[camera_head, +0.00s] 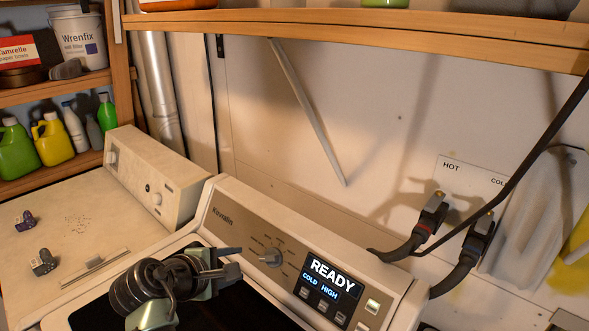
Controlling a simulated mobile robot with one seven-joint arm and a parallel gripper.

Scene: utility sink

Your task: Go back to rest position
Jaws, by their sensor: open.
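My gripper (236,262) is at the lower middle of the head view, over the dark top of the washing machine. Its fingers are apart and nothing shows between them. The fingertips are close to the machine's slanted control panel (245,225), left of and below the round knob (271,257). I cannot tell whether they touch the panel. The display (331,281) reads READY, COLD, HIGH.
A wooden shelf (400,35) crosses above, with a diagonal brace (305,110) below it. Hoses run from the HOT valve (432,212) on the right. A second appliance (150,180) stands left, with small objects on top. Shelves with bottles (55,138) are far left.

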